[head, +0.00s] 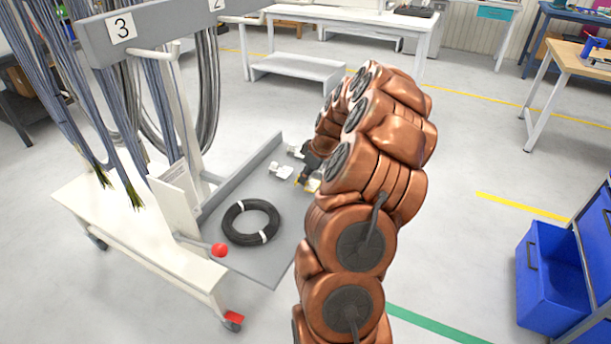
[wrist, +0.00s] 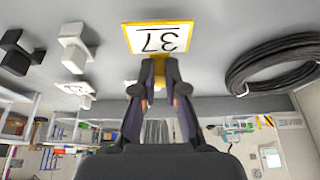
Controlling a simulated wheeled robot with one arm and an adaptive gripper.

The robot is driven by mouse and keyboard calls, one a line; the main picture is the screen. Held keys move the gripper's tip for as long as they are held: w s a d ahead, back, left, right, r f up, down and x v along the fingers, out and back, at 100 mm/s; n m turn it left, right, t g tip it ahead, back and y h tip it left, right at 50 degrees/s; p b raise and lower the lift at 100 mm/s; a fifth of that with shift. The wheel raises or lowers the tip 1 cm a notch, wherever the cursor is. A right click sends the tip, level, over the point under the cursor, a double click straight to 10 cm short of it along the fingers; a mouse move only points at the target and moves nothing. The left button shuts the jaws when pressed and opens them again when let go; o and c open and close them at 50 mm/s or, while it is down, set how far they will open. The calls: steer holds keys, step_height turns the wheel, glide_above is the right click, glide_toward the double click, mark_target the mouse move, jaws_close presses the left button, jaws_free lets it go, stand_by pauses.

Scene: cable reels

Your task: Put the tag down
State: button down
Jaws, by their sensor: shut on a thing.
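The tag is a white plate with a yellow edge and the number 37. It shows upside down in the wrist view (wrist: 158,38), between and just beyond my fingertips. My gripper (wrist: 160,68) is shut on the tag's near edge. In the head view the gripper (head: 307,176) is over the right part of a grey trolley deck (head: 259,272), and the tag (head: 313,185) is partly hidden by my arm. The tag is close to the deck; I cannot tell whether it touches.
A black cable coil (head: 250,222) lies on the deck, left of the gripper. Small white fittings (head: 281,171) stand close by, and a black one (wrist: 20,50) shows in the wrist view. A red knob (head: 219,250) is at the deck's front. Cables hang from a numbered rack (head: 160,28).

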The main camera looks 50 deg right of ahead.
steer(key=shift+f, duration=0.4)
steer(key=shift+f, duration=0.2)
steer(key=c, duration=1.2)
jaws_free()
steer(key=shift+r, duration=0.1)
steer(key=shift+r, duration=0.15)
steer(key=b+v, duration=0.2)
steer(key=v, duration=1)
steer(key=shift+b, duration=0.3)
